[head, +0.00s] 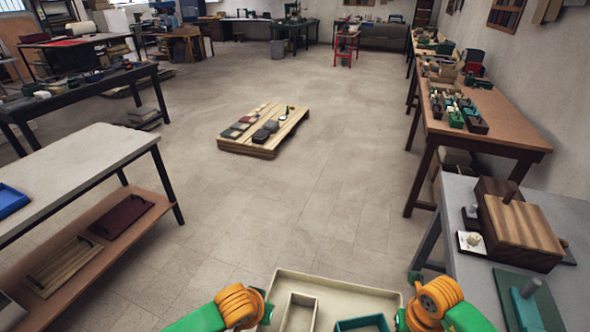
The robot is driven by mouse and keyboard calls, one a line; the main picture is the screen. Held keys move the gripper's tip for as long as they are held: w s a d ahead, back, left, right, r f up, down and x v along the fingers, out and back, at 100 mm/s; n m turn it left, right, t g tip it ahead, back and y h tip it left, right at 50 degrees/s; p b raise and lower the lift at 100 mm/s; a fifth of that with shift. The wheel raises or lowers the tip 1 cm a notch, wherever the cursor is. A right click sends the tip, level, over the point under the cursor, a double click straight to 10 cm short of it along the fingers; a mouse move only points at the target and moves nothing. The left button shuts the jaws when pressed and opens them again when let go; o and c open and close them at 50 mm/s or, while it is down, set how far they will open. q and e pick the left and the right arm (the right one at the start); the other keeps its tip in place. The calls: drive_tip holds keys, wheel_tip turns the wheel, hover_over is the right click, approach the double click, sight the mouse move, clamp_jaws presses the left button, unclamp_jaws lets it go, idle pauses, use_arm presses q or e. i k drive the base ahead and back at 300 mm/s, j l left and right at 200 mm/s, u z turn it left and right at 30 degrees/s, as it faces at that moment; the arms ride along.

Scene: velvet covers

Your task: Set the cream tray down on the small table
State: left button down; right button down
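The cream tray (338,282) is at the bottom of the head view, in front of me, its near part cut off by the frame. It holds a small cream open box (299,312) and a teal open box (362,324). My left gripper (266,311) is at the tray's left end and my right gripper (402,314) at its right end. Both appear shut on the tray, though their fingertips are mostly hidden. Bare floor shows beyond the tray, with no support visible under it. Several tables are in view; I cannot tell which is the small table.
A grey-topped table (571,215) with a wooden block (519,232) stands close on the right. A pale bench (75,163) with a lower shelf stands on the left. A low wooden pallet (245,147) with items lies mid-floor. Floor (290,215) between is clear.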

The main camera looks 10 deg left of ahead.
sight(61, 171)
drive_tip(key=i+j+u, duration=0.15)
drive_tip(key=u, duration=0.25)
drive_tip(key=i+j+u, duration=0.25)
drive_tip(key=u, duration=0.15)
drive_tip(key=i+j+u, duration=0.15)
drive_tip(key=u, duration=0.3)
drive_tip(key=i+u, duration=0.25)
drive_tip(key=u, duration=0.15)
drive_tip(key=i+u, duration=0.15)
drive_tip(key=i, duration=1.05)
drive_tip(key=i+l+u, duration=0.1)
drive_tip(key=i, duration=1.05)
drive_tip(key=i+u, duration=0.45)
drive_tip(key=i+l+u, duration=0.2)
drive_tip(key=i+u, duration=0.2)
drive_tip(key=i, duration=0.1)
